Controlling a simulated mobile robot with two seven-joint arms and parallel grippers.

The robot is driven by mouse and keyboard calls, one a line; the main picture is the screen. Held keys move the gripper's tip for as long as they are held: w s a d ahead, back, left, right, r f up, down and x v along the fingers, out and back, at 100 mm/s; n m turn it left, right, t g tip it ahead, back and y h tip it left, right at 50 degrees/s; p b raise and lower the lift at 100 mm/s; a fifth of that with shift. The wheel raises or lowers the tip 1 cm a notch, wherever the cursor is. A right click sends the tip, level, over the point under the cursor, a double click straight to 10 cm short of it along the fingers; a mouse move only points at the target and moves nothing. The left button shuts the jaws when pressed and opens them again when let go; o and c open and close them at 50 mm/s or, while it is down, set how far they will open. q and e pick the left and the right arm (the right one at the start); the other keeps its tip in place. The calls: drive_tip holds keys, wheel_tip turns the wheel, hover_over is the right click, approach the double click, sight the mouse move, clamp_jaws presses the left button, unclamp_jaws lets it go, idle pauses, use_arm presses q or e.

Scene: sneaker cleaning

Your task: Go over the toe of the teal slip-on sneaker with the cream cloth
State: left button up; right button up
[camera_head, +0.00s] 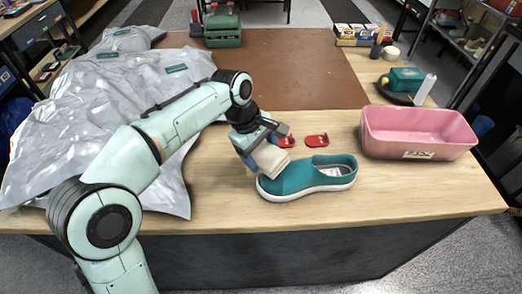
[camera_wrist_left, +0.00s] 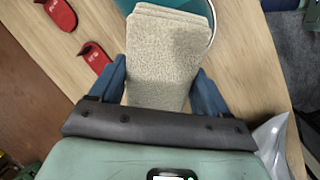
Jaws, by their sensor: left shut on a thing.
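The teal slip-on sneaker (camera_head: 312,177) with a white sole stands on the wooden table near its front edge, toe to the left. My left gripper (camera_head: 256,147) is shut on the folded cream cloth (camera_head: 271,161), which is at the toe end of the sneaker. In the left wrist view the cloth (camera_wrist_left: 166,55) sits between the blue fingers of the gripper (camera_wrist_left: 164,88). Its far end overlaps a teal and white edge of the sneaker (camera_wrist_left: 206,10); whether it touches is hard to tell. My right gripper is not in view.
Two red items (camera_head: 317,140) lie behind the sneaker. A pink bin (camera_head: 418,148) stands to the right. Crumpled grey plastic sheeting (camera_head: 85,120) covers the left of the table. A brown mat (camera_head: 300,65) lies behind, with a green box (camera_head: 222,30) at the back.

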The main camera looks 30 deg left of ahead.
use_arm(q)
drive_tip(key=shift+b+x, duration=0.4)
drive_tip(key=shift+x, duration=0.5)
